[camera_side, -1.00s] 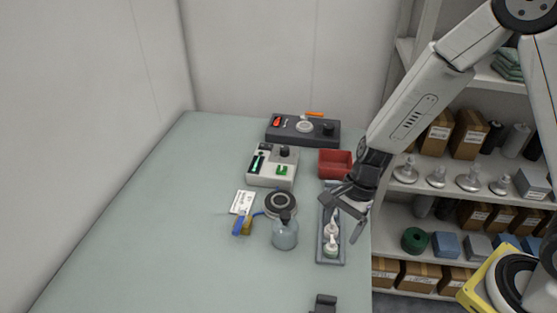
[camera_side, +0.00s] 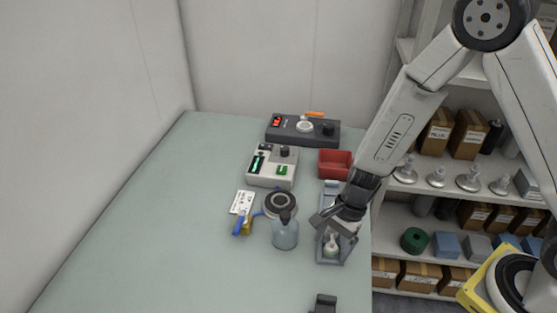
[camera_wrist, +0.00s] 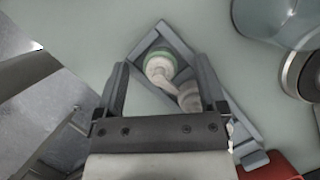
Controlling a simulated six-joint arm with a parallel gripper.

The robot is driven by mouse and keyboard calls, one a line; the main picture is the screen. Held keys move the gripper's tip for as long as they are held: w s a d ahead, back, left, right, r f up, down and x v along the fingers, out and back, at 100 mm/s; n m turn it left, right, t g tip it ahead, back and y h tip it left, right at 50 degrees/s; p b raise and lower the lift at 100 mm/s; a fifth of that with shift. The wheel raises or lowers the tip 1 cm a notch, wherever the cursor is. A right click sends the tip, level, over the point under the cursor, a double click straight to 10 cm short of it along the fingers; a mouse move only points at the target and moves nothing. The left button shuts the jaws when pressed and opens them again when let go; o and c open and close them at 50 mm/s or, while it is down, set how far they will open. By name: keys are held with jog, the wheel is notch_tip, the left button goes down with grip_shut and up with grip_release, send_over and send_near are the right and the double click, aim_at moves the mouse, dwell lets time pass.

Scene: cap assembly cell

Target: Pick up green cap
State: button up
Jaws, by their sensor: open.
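A white cap with a green rim (camera_wrist: 160,65), which fits the green cap, is in the near end of the grey tray (camera_side: 329,262). In the side view the cap (camera_side: 331,249) shows just below my gripper (camera_side: 336,230). In the wrist view my gripper (camera_wrist: 163,75) is open, with one finger on each side of the tray's end. The cap appears between and slightly beyond the fingertips, with nothing held. A second whitish piece (camera_wrist: 189,96) is beside the cap in the tray, partly hidden by my gripper in the side view.
A clear bottle with a dark top (camera_side: 285,235) and a round dark device (camera_side: 281,203) stand left of the tray. A red bin (camera_side: 335,163) and two control boxes are behind. A dark block (camera_side: 324,304) is at the front. The table's left side is clear.

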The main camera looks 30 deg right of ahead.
jog(key=c, duration=0.9)
jog(key=shift+c, duration=0.3)
jog(key=shift+r, duration=0.1)
jog(key=shift+r, duration=4.9)
jog(key=w+a, duration=0.1)
jog(key=w, duration=1.7)
jog(key=shift+a+r, duration=0.15)
jog(key=shift+a, duration=0.1)
